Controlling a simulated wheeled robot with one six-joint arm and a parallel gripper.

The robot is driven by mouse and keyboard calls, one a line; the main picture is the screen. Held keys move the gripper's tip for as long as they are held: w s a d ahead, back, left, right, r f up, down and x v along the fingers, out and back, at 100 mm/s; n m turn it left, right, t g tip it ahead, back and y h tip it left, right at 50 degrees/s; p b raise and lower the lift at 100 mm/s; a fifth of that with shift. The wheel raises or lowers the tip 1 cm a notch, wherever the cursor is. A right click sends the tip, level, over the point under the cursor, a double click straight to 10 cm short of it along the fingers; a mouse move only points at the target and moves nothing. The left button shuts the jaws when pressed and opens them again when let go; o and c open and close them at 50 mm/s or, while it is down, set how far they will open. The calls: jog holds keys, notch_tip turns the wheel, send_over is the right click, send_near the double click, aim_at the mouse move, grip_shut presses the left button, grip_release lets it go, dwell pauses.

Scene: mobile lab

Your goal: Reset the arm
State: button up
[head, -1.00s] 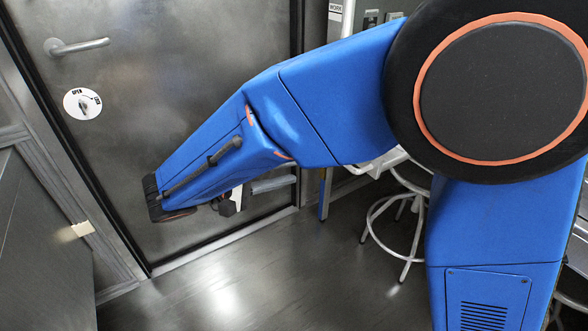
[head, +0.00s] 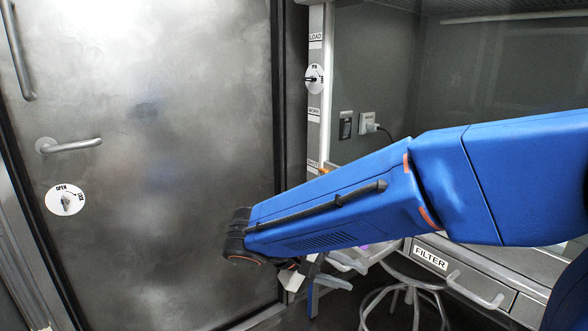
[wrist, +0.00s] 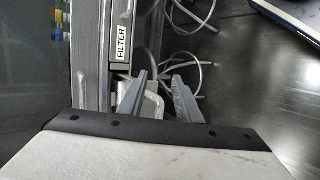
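My blue arm reaches in from the right in the head view and ends in my gripper (head: 331,300), low in front of the metal door's right edge. The wrist view also shows my gripper (wrist: 160,76) with the fingers spread. A pale curved piece shows between them; I cannot tell what it belongs to, and nothing is clearly held.
The metal door (head: 180,130) has a handle (head: 70,145) and an open/close dial (head: 65,200). A drawer labelled FILTER (head: 460,270) is below my forearm. A metal stool (head: 405,300) stands beneath it.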

jog(key=s+d+f+m+y, duration=0.1)
jog(key=s+d+m+y, duration=0.1)
jog(key=s+d+y, duration=0.3)
jog(key=s+d+f+m+t+y, duration=0.1)
jog(key=s+d+y, duration=0.4)
jog(key=s+d, duration=0.5)
jog(key=d+f+m, duration=0.1)
jog(key=d+m, duration=0.1)
jog(key=shift+d+m, duration=0.25)
jog(key=shift+m, duration=0.05)
